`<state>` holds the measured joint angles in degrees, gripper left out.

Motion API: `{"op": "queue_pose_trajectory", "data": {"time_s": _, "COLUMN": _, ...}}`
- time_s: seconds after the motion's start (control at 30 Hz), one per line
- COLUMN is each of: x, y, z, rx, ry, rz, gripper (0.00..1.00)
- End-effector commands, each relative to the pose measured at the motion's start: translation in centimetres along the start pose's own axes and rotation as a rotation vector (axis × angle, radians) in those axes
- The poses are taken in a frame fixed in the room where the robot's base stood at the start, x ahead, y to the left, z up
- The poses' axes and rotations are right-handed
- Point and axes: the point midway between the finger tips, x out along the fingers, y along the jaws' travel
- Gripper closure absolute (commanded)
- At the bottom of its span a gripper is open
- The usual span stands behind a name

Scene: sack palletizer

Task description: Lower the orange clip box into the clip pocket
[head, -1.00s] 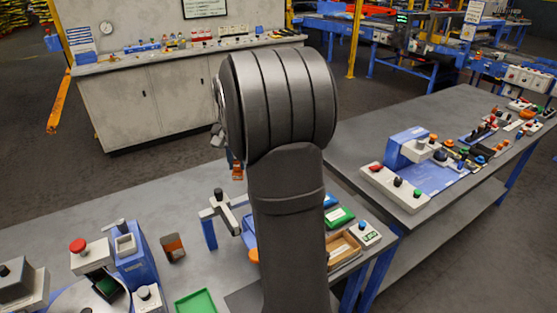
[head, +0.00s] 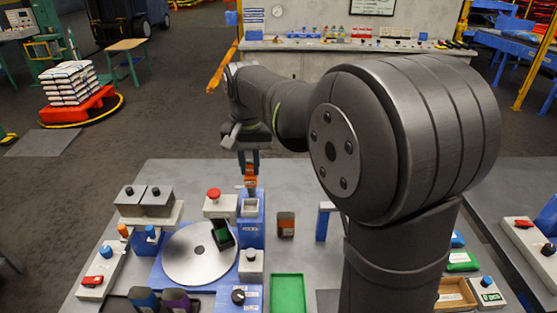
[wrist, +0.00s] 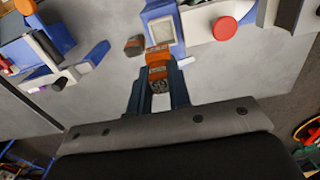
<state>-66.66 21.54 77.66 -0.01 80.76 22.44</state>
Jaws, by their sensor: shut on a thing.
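My gripper (head: 249,162), with blue fingers, is shut on the orange clip box (head: 250,177). In the wrist view the clip box (wrist: 157,66) sits between the two fingers, its orange end pointing away from my gripper. What looks like the clip pocket (head: 249,207) is a square, light-rimmed opening on top of a blue stand. The box appears above and behind it in the head view, apart from the opening. In the wrist view the pocket (wrist: 163,31) lies just beyond the box's end. How high the box is above the rim is unclear.
A dark and orange box (head: 286,225) stands right of the pocket. A red button (head: 213,194) is on a pale housing at its left. A round metal disc (head: 199,253) with a dark green-topped holder lies in front. A green tray (head: 288,293) is front right.

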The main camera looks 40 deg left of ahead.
Motion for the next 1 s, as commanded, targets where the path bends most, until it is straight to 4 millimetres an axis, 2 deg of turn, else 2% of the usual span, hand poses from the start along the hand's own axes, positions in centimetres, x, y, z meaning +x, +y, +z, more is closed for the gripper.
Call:
{"op": "queue_pose_trajectory", "data": {"time_s": 0.17, "x": 0.2, "y": -0.8, "z": 0.5, "rx": -0.015, "ry": -0.001, "rz": 0.0, "gripper": 1.0}}
{"op": "queue_pose_trajectory", "data": {"time_s": 0.7, "x": 4.4, "y": -0.8, "z": 0.4, "rx": -0.014, "ry": -0.001, "rz": 0.001, "gripper": 1.0}}
{"op": "queue_pose_trajectory", "data": {"time_s": 1.0, "x": 4.9, "y": -0.8, "z": 0.4, "rx": -0.014, "ry": 0.0, "rz": 0.0, "gripper": 1.0}}
